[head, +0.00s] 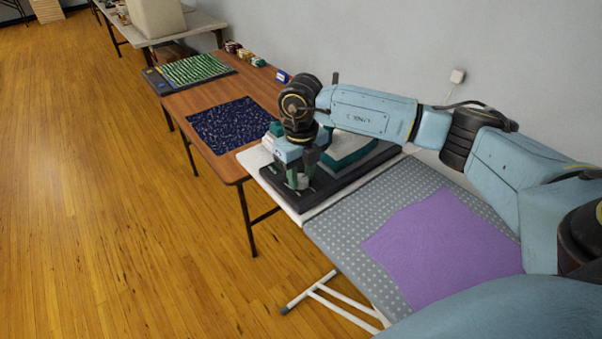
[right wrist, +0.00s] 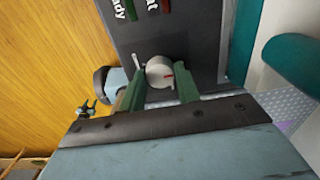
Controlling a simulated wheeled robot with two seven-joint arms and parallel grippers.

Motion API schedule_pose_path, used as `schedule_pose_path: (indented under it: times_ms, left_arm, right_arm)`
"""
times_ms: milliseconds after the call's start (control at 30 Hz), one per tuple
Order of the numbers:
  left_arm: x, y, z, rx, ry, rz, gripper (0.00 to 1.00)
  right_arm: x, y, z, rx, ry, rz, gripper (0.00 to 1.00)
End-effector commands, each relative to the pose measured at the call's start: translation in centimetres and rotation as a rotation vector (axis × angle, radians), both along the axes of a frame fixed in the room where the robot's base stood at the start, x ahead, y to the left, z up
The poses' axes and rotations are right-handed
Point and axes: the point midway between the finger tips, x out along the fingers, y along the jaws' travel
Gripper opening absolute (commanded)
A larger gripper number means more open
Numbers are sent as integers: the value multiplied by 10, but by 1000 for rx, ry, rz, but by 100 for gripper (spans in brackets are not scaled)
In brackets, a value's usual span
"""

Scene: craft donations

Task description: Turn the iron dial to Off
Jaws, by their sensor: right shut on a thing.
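The iron dial (right wrist: 160,72) is a round pale grey knob with a red mark, seen in the right wrist view on a dark panel (right wrist: 195,45). My right gripper (right wrist: 160,88) has its green fingers on either side of the dial and is shut on it. In the head view, my right gripper (head: 299,180) points down at the near-left end of the dark iron base (head: 345,172). The dial's setting cannot be read; only parts of the words "Ready" and "Heat" show beside indicator lights. The teal and white iron (head: 350,148) rests on the base behind my arm. My left gripper is out of view.
An ironing board (head: 345,225) with a grey dotted cover and a purple cloth (head: 445,245) lies to the right. A wooden table (head: 180,102) to the left holds a dark blue cloth (head: 228,124) and a green-striped mat. A wall stands behind; the floor is clear.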

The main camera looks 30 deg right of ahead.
Motion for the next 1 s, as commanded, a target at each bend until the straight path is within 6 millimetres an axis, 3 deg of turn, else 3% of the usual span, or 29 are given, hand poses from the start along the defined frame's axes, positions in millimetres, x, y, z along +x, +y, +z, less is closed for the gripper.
schedule_pose_path:
  times_ms: [300, 333, 500, 800, 1000]
  left_arm:
    - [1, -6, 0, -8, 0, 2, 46]
    - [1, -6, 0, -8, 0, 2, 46]
    - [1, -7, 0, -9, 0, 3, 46]
    - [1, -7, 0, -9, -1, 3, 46]
    - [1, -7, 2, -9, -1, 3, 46]
  right_arm:
    - [1, 0, 2, 0, -4, 2, 9]
    - [1, 0, 2, 0, -4, 2, 35]
    - [1, 0, 1, 0, -2, 1, 54]
    - [0, 0, 3, 0, -2, 0, 54]
    - [1, 0, 30, 0, -5, 0, 54]
